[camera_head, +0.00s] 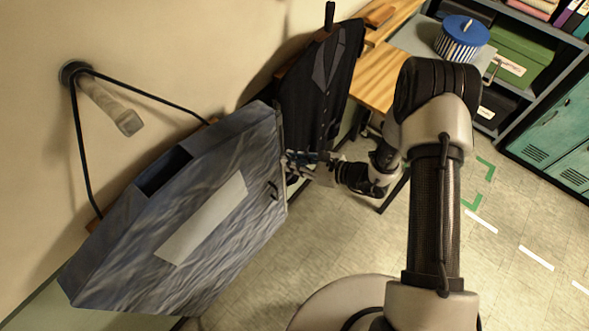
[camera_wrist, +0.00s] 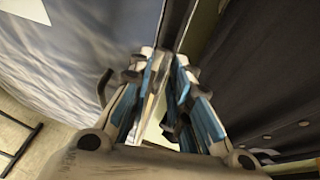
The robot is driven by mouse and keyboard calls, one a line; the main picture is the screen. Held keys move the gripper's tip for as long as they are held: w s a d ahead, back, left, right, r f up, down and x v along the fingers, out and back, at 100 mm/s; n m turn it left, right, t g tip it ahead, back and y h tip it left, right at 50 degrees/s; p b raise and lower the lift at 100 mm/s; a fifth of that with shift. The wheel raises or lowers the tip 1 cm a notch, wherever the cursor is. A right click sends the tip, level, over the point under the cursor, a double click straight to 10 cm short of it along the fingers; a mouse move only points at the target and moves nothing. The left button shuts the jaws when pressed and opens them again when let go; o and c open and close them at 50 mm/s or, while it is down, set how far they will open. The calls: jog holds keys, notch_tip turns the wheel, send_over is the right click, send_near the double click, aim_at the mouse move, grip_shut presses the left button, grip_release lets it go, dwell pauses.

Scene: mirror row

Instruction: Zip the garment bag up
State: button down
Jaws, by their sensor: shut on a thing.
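The blue-grey garment bag (camera_head: 228,250) hangs tilted at the left of the head view, with a pale blank panel (camera_head: 203,218) on its front. It fills the left of the wrist view (camera_wrist: 75,75). My gripper (camera_head: 290,160) is at the bag's right side edge, near a small dark handle (camera_head: 272,190). In the wrist view my gripper (camera_wrist: 161,75) has its fingers close together at the dark strip along that edge (camera_wrist: 174,25). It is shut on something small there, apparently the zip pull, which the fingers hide.
A dark suit jacket (camera_head: 325,90) hangs just behind the bag. A wall peg (camera_head: 110,108) holds the bag's black cord. A wooden table (camera_head: 375,85), shelves with a blue-lidded striped box (camera_head: 462,38) and green lockers (camera_head: 560,140) stand behind. The floor at right is clear.

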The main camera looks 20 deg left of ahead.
jog(key=r+p, duration=0.5)
jog(key=r, duration=1)
jog(key=shift+s, duration=0.2)
jog(key=shift+w+a+r, duration=0.1)
jog(key=shift+r, duration=0.1)
jog(key=c, duration=1.9)
grip_release()
jog(key=shift+o, duration=0.7)
jog(key=shift+r, duration=0.1)
jog(key=v, duration=1.2)
